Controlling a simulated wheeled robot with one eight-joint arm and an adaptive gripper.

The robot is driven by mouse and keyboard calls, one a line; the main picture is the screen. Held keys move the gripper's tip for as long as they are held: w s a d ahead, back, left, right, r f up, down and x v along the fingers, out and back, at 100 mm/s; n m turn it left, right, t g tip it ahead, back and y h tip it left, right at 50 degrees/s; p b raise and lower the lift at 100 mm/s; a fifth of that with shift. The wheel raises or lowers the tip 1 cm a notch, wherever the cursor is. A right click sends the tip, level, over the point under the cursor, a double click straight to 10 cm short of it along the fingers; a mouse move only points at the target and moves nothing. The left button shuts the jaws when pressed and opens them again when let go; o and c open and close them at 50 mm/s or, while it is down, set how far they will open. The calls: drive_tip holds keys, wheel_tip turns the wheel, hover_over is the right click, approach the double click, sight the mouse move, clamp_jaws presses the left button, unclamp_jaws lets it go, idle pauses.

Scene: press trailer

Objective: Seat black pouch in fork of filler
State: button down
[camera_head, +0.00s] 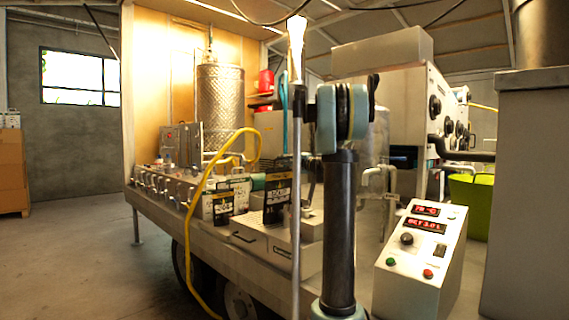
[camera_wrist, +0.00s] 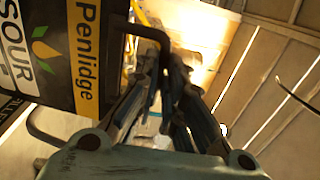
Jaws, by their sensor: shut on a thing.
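The black pouch (camera_wrist: 65,45) is large and close at the upper left of the wrist view, with a yellow "Penlidge" band and white "SOUR" lettering. A black handle-like bar (camera_wrist: 146,27) runs from it to between the fingers. My gripper (camera_wrist: 172,75) is shut on this bar; the exact contact is partly hidden. In the head view, a black pouch with a yellow top (camera_head: 277,203) appears upright above a pale grey machine (camera_head: 270,247), possibly the filler. I cannot make out the fork, nor whether the pouch touches it. My arm hides part of this area.
A smaller black-labelled pack (camera_head: 222,208) stands left of the pouch. A row of metal fittings (camera_head: 170,185) lines the trailer deck. A yellow hose (camera_head: 190,240) hangs over the edge. A control box with red displays (camera_head: 422,250) stands at the right, near my arm.

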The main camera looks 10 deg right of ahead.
drive_tip(key=shift+f, duration=0.1)
drive_tip(key=c, duration=1.6)
unclamp_jaws()
